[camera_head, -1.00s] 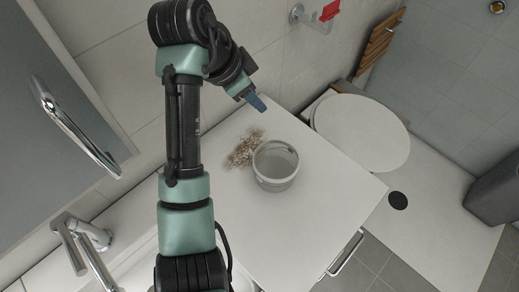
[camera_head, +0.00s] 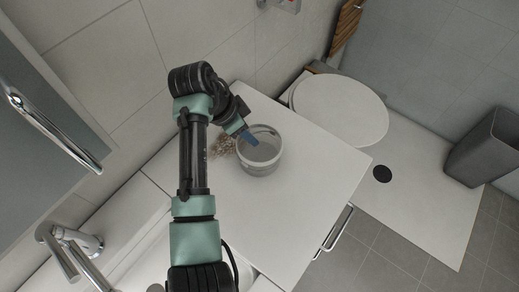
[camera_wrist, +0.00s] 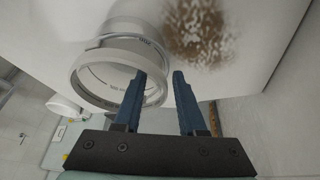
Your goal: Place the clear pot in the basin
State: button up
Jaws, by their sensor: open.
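The clear pot (camera_head: 262,158) stands upright on the white counter, a round see-through vessel with a pale rim. It also shows in the wrist view (camera_wrist: 92,72), left of and partly behind my left finger. My gripper (camera_head: 250,139) is open, its blue fingertips at the pot's far left rim. In the wrist view my gripper (camera_wrist: 160,75) has one finger overlapping the pot's rim and the other outside it, with nothing held between them. Contact with the rim cannot be told. The white basin (camera_head: 140,272) is at the lower left, largely hidden by my arm.
A brown speckled patch (camera_head: 222,146) lies on the counter (camera_head: 310,180) beside the pot. A chrome faucet (camera_head: 72,243) stands by the basin. A toilet (camera_head: 342,110) is right of the counter, and a grey bin (camera_head: 487,148) is at the far right. The counter's front right is clear.

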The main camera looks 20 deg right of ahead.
jog(key=shift+x, duration=1.05)
grip_shut()
jog(key=shift+r, duration=0.1)
dwell(0.5)
